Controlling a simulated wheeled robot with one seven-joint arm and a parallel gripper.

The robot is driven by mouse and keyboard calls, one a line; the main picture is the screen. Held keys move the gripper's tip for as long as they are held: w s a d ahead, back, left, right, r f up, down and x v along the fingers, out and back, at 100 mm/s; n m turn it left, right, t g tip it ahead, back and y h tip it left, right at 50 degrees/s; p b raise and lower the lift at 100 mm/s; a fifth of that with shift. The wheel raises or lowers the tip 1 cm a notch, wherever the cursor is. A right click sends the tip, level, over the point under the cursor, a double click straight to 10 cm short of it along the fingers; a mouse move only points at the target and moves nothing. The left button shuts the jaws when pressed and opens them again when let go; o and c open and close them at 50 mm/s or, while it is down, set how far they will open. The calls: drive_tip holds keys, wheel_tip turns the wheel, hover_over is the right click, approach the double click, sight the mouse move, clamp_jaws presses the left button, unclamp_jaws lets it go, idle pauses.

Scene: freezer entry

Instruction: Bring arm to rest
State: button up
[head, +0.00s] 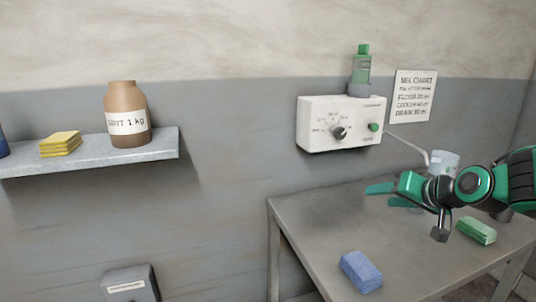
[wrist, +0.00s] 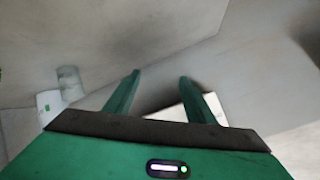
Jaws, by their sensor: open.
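My gripper (head: 380,194) is above the grey table (head: 315,219) at the right of the head view, its green fingers pointing left. In the wrist view my gripper (wrist: 160,82) shows two green fingers spread apart with nothing between them. A clear cup or beaker (head: 444,162) stands on the table behind my gripper, partly hidden by it. My arm comes in from the right edge of the head view.
A white dispenser (head: 340,123) with a green bottle (head: 361,66) and a thin spout hangs on the wall. A shelf (head: 90,152) holds a brown jar (head: 127,114) and yellow cloths (head: 60,143).

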drive_tip(key=s+d+f+m+g+h, duration=0.1)
drive_tip(key=s+d+f+g, duration=0.2)
drive_tip(key=s, duration=0.7)
drive_tip(key=s+d+f+m+g+h, duration=0.1)
drive_tip(key=s+d+f+g, duration=0.1)
drive_tip(key=s, duration=0.9)
drive_tip(key=s+d+f+m+g, duration=0.1)
drive_tip(key=s+d+f+g, duration=0.2)
drive_tip(key=s+g, duration=0.3)
drive_tip(key=s+d, duration=0.1)
drive_tip(key=s, duration=0.4)
drive_tip(key=shift+f+h, duration=0.3)
drive_tip(key=shift+h, duration=0.1)
drive_tip(key=shift+d, duration=0.1)
drive_tip(key=shift+w+f, duration=0.25)
drive_tip(key=shift+w, duration=0.3)
